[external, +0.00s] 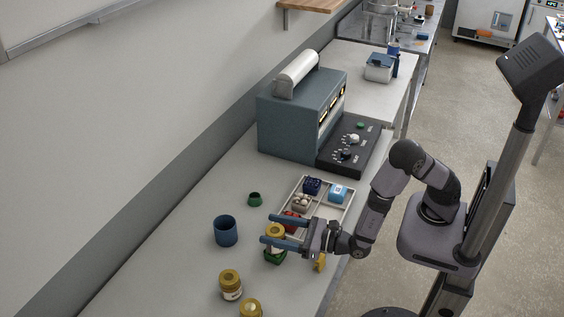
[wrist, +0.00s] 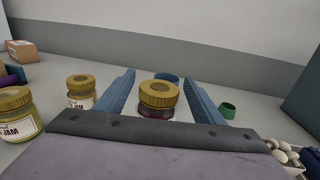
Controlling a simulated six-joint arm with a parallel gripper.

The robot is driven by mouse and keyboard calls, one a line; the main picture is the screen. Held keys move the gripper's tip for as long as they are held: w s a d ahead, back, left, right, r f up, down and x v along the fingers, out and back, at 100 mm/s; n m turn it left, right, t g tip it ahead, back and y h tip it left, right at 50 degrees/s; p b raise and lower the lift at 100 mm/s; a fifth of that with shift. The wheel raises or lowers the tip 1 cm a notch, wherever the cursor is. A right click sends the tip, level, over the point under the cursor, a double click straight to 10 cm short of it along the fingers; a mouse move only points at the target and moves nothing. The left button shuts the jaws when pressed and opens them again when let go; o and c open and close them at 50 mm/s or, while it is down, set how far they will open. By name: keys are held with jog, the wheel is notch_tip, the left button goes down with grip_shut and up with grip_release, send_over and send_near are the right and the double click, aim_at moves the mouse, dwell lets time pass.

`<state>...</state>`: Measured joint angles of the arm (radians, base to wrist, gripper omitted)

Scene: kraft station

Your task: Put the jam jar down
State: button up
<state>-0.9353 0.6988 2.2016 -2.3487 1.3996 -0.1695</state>
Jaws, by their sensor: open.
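A jam jar with a gold lid (external: 275,231) stands upright between the two blue fingers of my gripper (external: 269,229). My gripper is open around it, and in the wrist view the lid (wrist: 158,94) shows between the fingers with space on both sides. A green object (external: 275,257) shows directly below this jar in the external view; I cannot tell whether the jar rests on it. Two similar gold-lidded jars (external: 231,283) (external: 250,308) stand nearer the front of the bench, and they show at left in the wrist view (wrist: 80,92) (wrist: 14,115).
A blue cup (external: 226,232) stands beyond the fingertips, and a small green cup (external: 254,199) is near it. A divided tray (external: 347,208) with several small items lies beside my gripper. A yellow object (external: 320,262) is near the bench edge. The bench left of the blue cup is clear.

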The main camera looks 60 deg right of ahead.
jog(key=shift+s+r, duration=0.1)
jog(key=shift+r, duration=0.05)
jog(key=s+d+b, duration=0.2)
jog(key=s+b, duration=0.1)
jog(key=s, duration=0.8)
jog(key=shift+s, duration=0.35)
jog(key=shift+w, duration=0.1)
